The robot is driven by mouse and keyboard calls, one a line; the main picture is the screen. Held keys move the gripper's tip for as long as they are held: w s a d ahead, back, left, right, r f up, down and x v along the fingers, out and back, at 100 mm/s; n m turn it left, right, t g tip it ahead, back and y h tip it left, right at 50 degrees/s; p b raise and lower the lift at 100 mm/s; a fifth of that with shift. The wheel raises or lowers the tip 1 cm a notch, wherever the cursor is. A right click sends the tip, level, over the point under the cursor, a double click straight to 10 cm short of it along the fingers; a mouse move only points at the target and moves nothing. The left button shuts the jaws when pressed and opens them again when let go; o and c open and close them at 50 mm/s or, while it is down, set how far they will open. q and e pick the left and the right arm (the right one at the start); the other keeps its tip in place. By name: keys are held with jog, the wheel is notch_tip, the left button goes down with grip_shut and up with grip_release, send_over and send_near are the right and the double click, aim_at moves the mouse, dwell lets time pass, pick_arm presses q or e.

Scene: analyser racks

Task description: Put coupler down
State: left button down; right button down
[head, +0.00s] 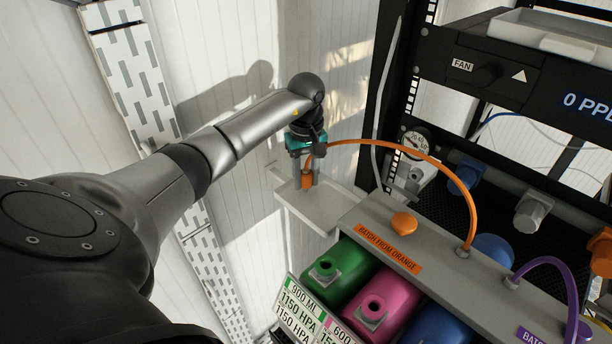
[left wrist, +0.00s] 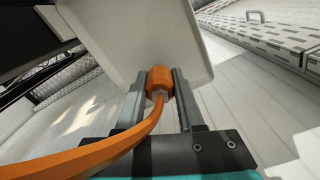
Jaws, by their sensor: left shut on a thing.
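The orange coupler (head: 307,181) is at the end of an orange hose (head: 412,152). My left gripper (head: 307,184) is shut on it, with the fingers pointing down over a small grey tray (head: 320,213). In the left wrist view the coupler (left wrist: 160,82) sits between the two fingers (left wrist: 161,84), with the pale tray (left wrist: 130,40) beyond it. I cannot tell whether the coupler touches the tray. My right gripper is not in view.
Right of the tray is a grey panel with an orange knob (head: 404,222) and a "BATCH FROM ORANGE" label (head: 388,247). Green (head: 338,275), pink (head: 383,303) and blue bottles stand below it. The black rack post (head: 384,95) rises behind. A purple hose (head: 560,268) arches at the right.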

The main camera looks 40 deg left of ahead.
aim_at(306, 172)
pick_arm(q)
jog(key=shift+f, duration=0.15)
jog(key=c, duration=0.5)
grip_release()
jog(key=shift+r, duration=0.2)
notch_tip(306, 172, up, 12)
jog(key=shift+b, duration=0.85)
